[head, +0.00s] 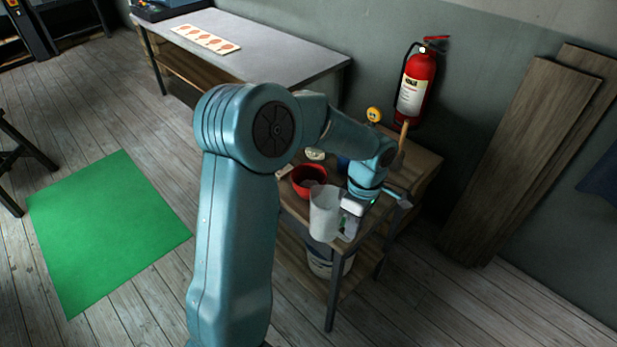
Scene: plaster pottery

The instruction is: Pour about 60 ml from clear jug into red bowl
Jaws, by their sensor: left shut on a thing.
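The red bowl (308,178) stands on the small wooden table, just behind and left of the jug. The clear jug (324,214) looks whitish and translucent and is close to upright. My left gripper (347,214) is at the jug's right side and is shut on it. The jug is at the table's front edge in the picture, and I cannot tell its height above the top. What is inside the jug and the bowl is too small to tell. My right gripper is not in view.
The small wooden table (425,163) holds a blue item and a pale round item, partly hidden by my arm. A white bucket (325,262) is on its lower shelf. A fire extinguisher (415,85) hangs behind. Planks (520,145) lean right. A green mat (108,228) lies left.

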